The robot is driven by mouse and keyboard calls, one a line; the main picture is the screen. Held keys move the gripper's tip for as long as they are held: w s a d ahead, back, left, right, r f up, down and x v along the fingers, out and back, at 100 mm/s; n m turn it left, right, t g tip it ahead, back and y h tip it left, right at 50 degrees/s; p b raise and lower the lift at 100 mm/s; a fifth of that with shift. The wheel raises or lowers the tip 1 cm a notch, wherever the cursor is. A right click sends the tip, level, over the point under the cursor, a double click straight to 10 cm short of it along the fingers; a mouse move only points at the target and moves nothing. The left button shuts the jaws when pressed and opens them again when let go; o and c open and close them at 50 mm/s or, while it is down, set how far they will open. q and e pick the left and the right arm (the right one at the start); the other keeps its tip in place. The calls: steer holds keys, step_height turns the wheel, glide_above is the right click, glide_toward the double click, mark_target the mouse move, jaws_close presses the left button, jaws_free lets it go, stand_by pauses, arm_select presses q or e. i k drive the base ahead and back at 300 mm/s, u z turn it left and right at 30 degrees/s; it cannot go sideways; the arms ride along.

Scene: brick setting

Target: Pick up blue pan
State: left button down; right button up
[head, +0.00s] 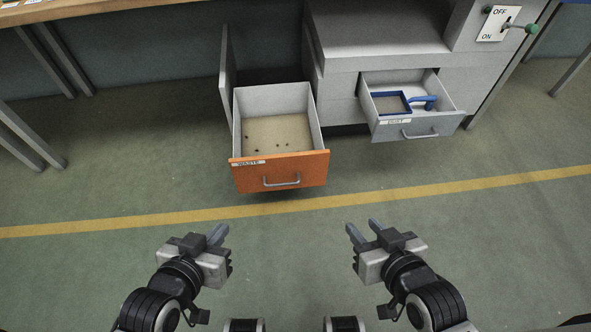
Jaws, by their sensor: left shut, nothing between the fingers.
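The blue pan (407,103) lies in the open grey drawer (416,127) at the right. It has a square blue rim with a brownish inside, and its blue handle points right. My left gripper (219,233) is shut and empty, low in the view and in front of the orange-fronted drawer. My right gripper (363,229) has its fingers apart with nothing between them. It is nearer to me than the grey drawer and well apart from the pan.
The orange-fronted drawer (310,165), labelled WASTE, stands open left of the grey one, with several dark specks inside. A switch panel (497,23) with a lever is at upper right. A wooden table (75,10) is at upper left. Green floor is clear around my grippers.

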mark_target(390, 102)
steer(key=u, duration=1.05)
steer(key=k, duration=0.15)
steer(key=z, duration=2.1)
steer(key=i, duration=1.1)
steer(key=u, duration=0.7)
steer(key=i, duration=0.6)
steer(key=u, duration=0.4)
